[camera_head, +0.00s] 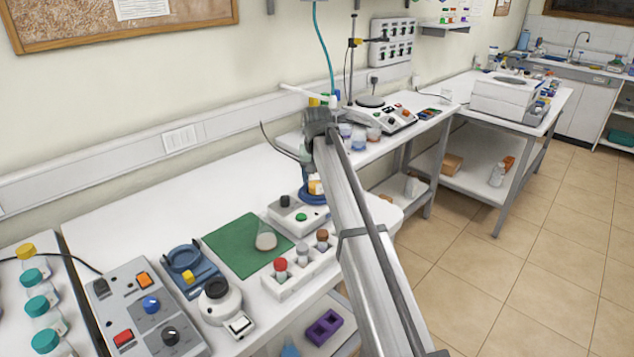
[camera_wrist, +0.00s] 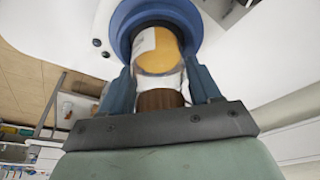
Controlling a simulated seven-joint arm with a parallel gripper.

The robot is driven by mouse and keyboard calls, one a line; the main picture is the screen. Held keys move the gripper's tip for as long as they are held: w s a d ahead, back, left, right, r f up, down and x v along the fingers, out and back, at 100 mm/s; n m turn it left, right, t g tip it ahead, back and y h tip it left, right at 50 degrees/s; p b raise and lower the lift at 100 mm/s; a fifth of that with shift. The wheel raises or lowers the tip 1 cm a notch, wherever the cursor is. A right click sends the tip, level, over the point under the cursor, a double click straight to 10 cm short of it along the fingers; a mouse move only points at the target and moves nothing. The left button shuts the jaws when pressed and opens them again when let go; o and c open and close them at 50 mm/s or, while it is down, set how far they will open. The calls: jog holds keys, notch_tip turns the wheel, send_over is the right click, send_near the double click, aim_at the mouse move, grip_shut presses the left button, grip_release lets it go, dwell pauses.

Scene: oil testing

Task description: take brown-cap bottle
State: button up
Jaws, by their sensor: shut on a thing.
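A bottle with a brown cap (camera_wrist: 160,99) is between the two blue fingers of my gripper (camera_wrist: 163,76) in the wrist view. The gripper is shut on it, with the cap close to the palm. Clear glass, an orange part and a white label show beyond the cap. A blue ring (camera_wrist: 122,22) surrounds the bottle's far end; whether they touch is unclear. In the head view, my gripper (camera_head: 312,178) points down at this blue ring (camera_head: 313,198), and an orange bit of the bottle (camera_head: 315,187) shows. My arm hides part of this area.
A white rack (camera_head: 286,289) holds several capped bottles beside a flask (camera_head: 266,238) on a green mat (camera_head: 228,249). A white device with knobs (camera_head: 298,218) stands under the gripper. A hotplate device (camera_head: 380,118) is behind. The bench left of the mat's back is clear.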

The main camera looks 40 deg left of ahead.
jog(key=shift+c, duration=0.8)
